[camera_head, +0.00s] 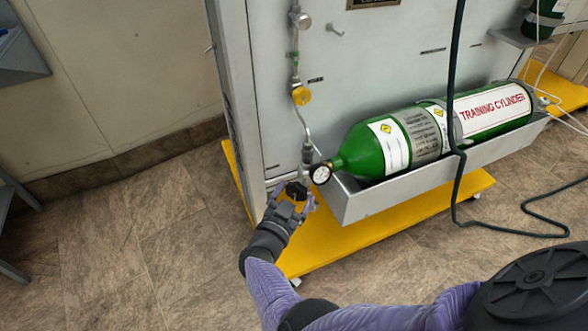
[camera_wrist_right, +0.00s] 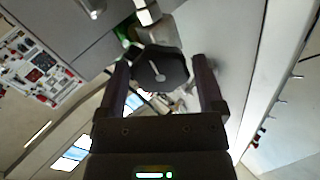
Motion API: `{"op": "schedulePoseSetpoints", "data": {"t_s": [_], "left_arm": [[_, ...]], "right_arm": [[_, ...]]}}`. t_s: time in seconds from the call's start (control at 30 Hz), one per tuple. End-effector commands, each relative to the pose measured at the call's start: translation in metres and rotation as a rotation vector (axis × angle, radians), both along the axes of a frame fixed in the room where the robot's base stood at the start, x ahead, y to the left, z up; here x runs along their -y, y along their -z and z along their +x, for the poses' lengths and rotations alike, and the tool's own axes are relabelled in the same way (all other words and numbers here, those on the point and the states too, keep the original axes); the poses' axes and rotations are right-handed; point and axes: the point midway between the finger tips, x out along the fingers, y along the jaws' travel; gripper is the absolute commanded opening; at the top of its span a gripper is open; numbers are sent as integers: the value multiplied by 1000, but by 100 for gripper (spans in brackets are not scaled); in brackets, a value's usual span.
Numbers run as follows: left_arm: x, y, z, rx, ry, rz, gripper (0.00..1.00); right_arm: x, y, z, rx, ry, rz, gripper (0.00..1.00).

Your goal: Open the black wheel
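The black wheel (camera_head: 296,190) is a small dark knob at the lower left end of the grey trainer panel, below a thin metal pipe and beside a round pressure gauge (camera_head: 321,174). My right gripper (camera_head: 291,205) is at the wheel, coming from below. In the right wrist view the wheel (camera_wrist_right: 160,68) is a dark lobed disc with a light mark, lying between the two fingertips of the gripper (camera_wrist_right: 163,80). The fingers stand apart, one on each side of it; whether both touch it I cannot tell. My left gripper is not in view.
A green cylinder (camera_head: 400,141) lies in a grey tray (camera_head: 400,192) to the right of the wheel. A yellow valve (camera_head: 301,96) sits higher on the pipe. A dark hose (camera_head: 453,120) hangs across the tray.

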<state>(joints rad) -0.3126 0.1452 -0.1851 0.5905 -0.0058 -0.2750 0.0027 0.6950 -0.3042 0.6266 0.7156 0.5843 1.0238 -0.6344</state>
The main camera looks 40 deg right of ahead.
Motion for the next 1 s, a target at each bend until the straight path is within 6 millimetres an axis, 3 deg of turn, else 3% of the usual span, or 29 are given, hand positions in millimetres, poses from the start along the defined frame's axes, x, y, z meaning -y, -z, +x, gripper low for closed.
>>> {"op": "schedulePoseSetpoints", "data": {"t_s": [0.3, 0.7, 1.0], "left_arm": [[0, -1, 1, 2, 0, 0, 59], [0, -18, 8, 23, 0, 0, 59], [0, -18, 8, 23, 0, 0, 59]], "right_arm": [[-3, -1, -2, 2, 0, 0, 100], [-80, -3, -42, 2, -4, 1, 100], [-87, 0, -47, 2, 0, -1, 100]]}}
